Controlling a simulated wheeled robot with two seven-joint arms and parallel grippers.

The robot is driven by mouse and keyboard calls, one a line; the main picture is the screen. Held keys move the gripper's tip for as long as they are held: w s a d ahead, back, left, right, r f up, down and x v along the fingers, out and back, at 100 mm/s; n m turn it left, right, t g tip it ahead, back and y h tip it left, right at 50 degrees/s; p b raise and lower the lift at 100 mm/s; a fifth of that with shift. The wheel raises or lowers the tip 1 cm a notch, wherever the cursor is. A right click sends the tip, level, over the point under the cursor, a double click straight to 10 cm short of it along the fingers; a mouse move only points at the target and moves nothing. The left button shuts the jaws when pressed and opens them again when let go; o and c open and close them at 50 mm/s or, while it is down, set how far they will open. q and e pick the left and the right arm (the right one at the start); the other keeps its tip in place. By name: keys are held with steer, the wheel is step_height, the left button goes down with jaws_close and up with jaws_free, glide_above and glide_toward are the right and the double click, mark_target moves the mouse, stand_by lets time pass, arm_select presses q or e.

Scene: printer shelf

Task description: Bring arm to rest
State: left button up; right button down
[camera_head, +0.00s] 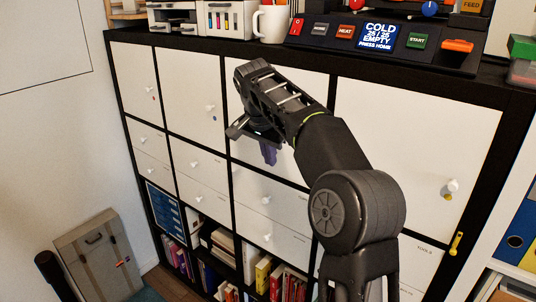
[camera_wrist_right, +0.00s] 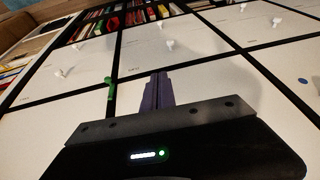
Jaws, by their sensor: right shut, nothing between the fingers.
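My right arm reaches up from the lower right in the head view. Its gripper (camera_head: 268,153) is in front of the white doors of the shelf unit, below the top board. The purple fingers are together with nothing between them; they also show shut in the wrist view (camera_wrist_right: 157,90). I cannot tell the exact gap between the fingertips and the doors. The arm hides parts of several doors and drawers. My left gripper is not in view.
The black-framed shelf unit (camera_head: 320,66) has white doors with protruding knobs. On top stand a white mug (camera_head: 271,22) and a control panel (camera_head: 380,37) reading "COLD" and "EMPTY". Books (camera_head: 275,280) fill lower compartments. A grey case (camera_head: 98,255) stands at left.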

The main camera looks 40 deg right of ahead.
steer(key=shift+w+r, duration=0.1)
stand_by(0.6)
steer(key=w+a+f+n+t+y, duration=0.2)
steer(key=w+a+f+n+t, duration=0.2)
steer(key=w+a+f+n, duration=0.45)
steer(key=a+f+n+y, duration=0.1)
steer(key=a+f+y, duration=0.1)
steer(key=a+f, duration=0.65)
steer(key=a+f+n+y, duration=0.15)
steer(key=a+f, duration=0.35)
steer(key=f, duration=0.7)
steer(key=s+a+f+n+g, duration=0.1)
steer(key=s+a+f, duration=0.3)
steer(key=s+f, duration=0.3)
steer(key=s+a+f, duration=0.5)
steer(key=s+f, duration=0.1)
steer(key=f, duration=0.2)
steer(key=s+a+f+g, duration=0.1)
steer(key=s+a+f, duration=0.1)
steer(key=s, duration=0.6)
steer(key=s+a+f+g+y+b, duration=0.1)
steer(key=s+f, duration=0.3)
steer(key=s, duration=0.5)
steer(key=s+a+f+g+y, duration=0.1)
steer(key=s+a+f+g, duration=0.2)
steer(key=s, duration=0.5)
steer(key=shift+s, duration=0.4)
